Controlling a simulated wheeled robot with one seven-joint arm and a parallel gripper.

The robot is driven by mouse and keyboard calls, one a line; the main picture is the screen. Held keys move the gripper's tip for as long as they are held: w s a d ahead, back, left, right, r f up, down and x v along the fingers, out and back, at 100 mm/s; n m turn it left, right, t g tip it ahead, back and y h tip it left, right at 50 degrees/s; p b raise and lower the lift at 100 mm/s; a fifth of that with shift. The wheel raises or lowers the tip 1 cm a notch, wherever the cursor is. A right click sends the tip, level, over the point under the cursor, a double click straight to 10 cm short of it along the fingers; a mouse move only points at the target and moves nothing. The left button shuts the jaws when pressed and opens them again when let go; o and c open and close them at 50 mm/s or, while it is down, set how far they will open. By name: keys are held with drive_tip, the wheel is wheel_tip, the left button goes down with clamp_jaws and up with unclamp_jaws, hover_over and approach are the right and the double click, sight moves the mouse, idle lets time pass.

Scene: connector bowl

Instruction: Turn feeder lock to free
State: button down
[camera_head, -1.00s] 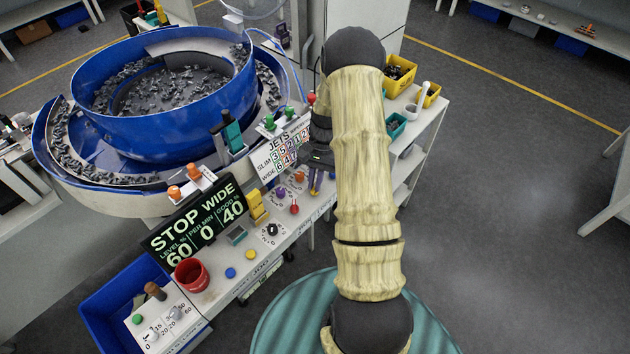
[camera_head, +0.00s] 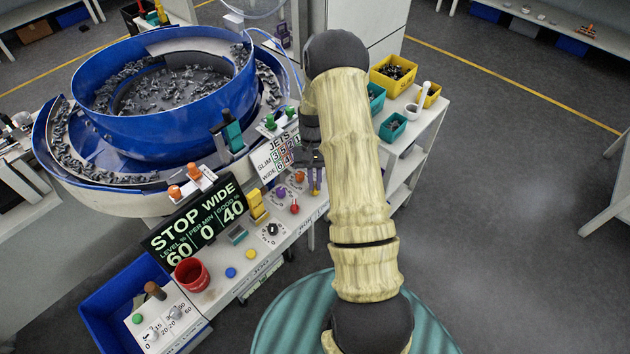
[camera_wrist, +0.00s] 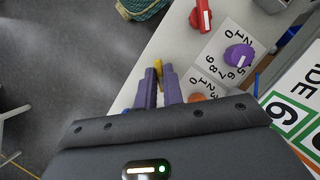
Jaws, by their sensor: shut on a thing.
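My gripper (camera_head: 315,188) is at the right edge of the white control bench, pointing down. In the wrist view its two purple fingers (camera_wrist: 159,76) are close together on a small yellow piece (camera_wrist: 158,65), which shows between and just beyond the tips. I cannot tell whether this yellow piece is the feeder lock; no lock label or free mark is readable. The fingers hide most of it. A red handle (camera_head: 294,209) stands left of the gripper, also in the wrist view (camera_wrist: 202,15), apart from the fingers.
A purple knob (camera_head: 279,191) and an orange knob (camera_head: 299,177) sit on numbered dials close by. The JETS board (camera_head: 283,153) stands behind them. The blue bowl feeder (camera_head: 165,130) is at left. Bins (camera_head: 393,128) are on the right shelf. Open floor lies right.

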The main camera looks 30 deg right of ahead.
drive_tip(key=c, duration=1.5)
unclamp_jaws()
drive_tip(key=shift+w, duration=0.1)
drive_tip(key=b+v, duration=0.2)
drive_tip(key=v, duration=1.5)
drive_tip(key=shift+w+d+r+b, duration=0.1)
drive_tip(key=shift+r+b, duration=0.05)
drive_tip(key=shift+b, duration=0.2)
